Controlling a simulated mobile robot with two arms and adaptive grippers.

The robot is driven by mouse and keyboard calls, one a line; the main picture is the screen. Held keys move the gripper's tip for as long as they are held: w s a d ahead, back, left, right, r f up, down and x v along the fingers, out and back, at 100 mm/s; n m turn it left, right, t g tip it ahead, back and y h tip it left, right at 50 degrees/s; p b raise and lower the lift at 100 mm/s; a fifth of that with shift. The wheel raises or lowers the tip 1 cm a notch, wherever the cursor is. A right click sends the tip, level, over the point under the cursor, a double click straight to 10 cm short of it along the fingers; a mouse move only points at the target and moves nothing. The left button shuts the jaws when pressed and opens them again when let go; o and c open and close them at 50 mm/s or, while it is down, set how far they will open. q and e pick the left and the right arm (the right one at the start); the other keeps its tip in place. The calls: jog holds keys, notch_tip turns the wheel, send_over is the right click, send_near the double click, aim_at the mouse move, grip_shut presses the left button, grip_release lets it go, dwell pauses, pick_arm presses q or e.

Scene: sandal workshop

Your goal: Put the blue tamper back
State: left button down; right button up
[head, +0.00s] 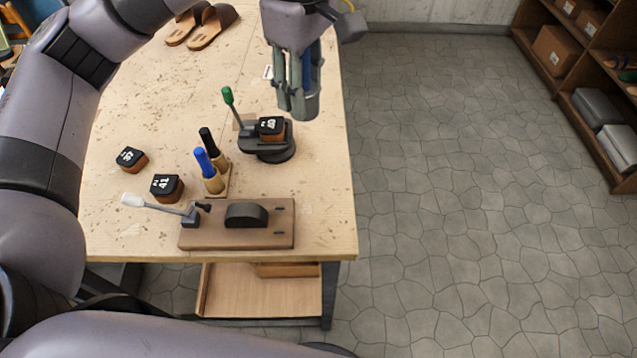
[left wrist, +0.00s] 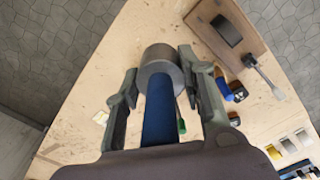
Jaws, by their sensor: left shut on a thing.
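The blue tamper has a blue handle and a grey metal cylindrical head. In the left wrist view the tamper (left wrist: 158,112) stands between the fingers, head (left wrist: 162,62) outward. My left gripper (head: 298,98) is shut on it, and the tamper (head: 307,70) shows partly between the fingers in the head view, head down. It is held at the table's right edge, behind the green-levered fixture; its exact height is hard to tell. My right gripper is not in view.
The table (head: 130,225) bears a green-levered fixture (head: 268,150) with a block, blue-handled (head: 208,170) and black-handled tools (head: 214,148), loose blocks (head: 167,188), a clamp board (head: 270,235) and sandals (head: 205,28). Shelves (head: 565,80) stand right, beyond open floor.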

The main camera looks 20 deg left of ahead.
pick_arm(q)
jog(key=f, duration=0.5)
jog(key=a+f+p, duration=0.1)
jog(key=f, duration=0.4)
jog(key=f+p, duration=0.1)
jog(key=f, duration=0.4)
jog(key=shift+w+a, duration=0.1)
jog(key=shift+a, duration=0.1)
jog(key=shift+f+p, duration=0.35)
jog(key=shift+f, duration=0.1)
notch_tip(320, 180, down, 3)
jog(key=shift+f+p, duration=0.1)
jog(key=shift+p, duration=0.35)
jog(key=shift+f, duration=0.2)
jog(key=shift+f+b, duration=0.2)
jog(key=shift+b, duration=0.1)
jog(key=c, duration=1.4)
grip_release()
jog(key=shift+c, duration=0.2)
jog(key=o, duration=0.4)
jog(key=shift+r, duration=0.1)
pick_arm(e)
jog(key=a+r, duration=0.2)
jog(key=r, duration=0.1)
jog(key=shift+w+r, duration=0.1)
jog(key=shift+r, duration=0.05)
